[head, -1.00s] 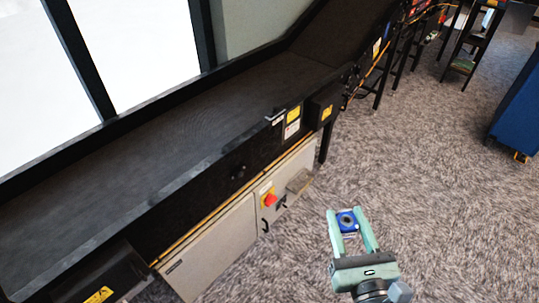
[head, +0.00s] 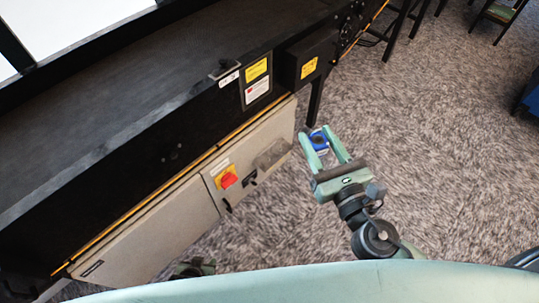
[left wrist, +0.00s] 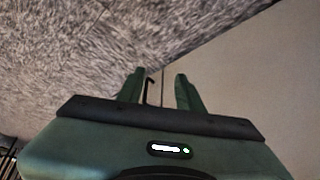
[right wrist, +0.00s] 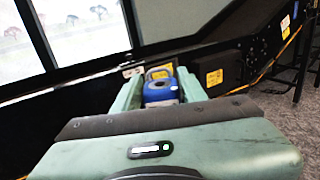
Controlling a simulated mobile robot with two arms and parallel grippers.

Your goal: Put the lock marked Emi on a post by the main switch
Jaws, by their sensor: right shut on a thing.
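A blue lock (head: 319,140) is between the fingers of my right gripper (head: 329,133), which is shut on it. In the right wrist view the blue body (right wrist: 160,91) and its shackle (right wrist: 159,72) show; no name is readable. The red main switch (head: 228,180) on a yellow plate is on the grey cabinet, left of the right gripper and apart from it. Small dark fittings (head: 248,180) sit beside the switch; I cannot tell individual posts. My left gripper (left wrist: 161,72) is open and empty beside the cabinet front; in the head view only a bit shows low down.
The black conveyor (head: 130,110) runs above the cabinet (head: 150,235). A black housing (head: 306,60) and a leg (head: 315,100) stand beyond. The carpet (head: 430,170) at right is clear.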

